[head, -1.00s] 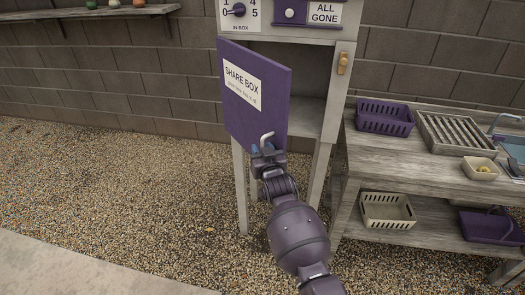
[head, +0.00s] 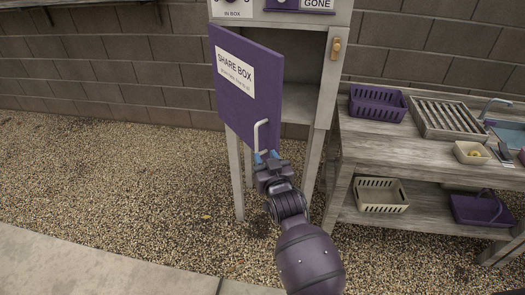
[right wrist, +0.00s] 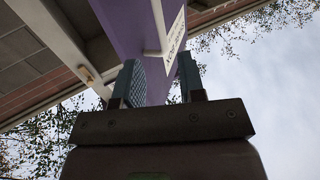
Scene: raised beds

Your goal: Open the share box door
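The purple share box door (head: 240,85) stands swung out on its left side, with a white "SHARE BOX" label (head: 235,75). The box interior (head: 298,88) shows to its right. A pale bar handle (head: 260,134) is on the door's free side. My right gripper (head: 266,157) is just below the handle's lower end, with its blue fingertips apart. In the right wrist view the gripper (right wrist: 160,85) is open, with the purple door (right wrist: 130,30) and handle beyond the fingers. I cannot tell if a finger touches the handle. My left gripper is out of view.
A wooden latch (head: 336,48) is on the box's right post. A wooden bench (head: 360,145) stands to the right with a purple basket (head: 377,102), a slatted tray (head: 447,117) and a cream basket (head: 381,195) below. Gravel (head: 120,180) to the left is clear.

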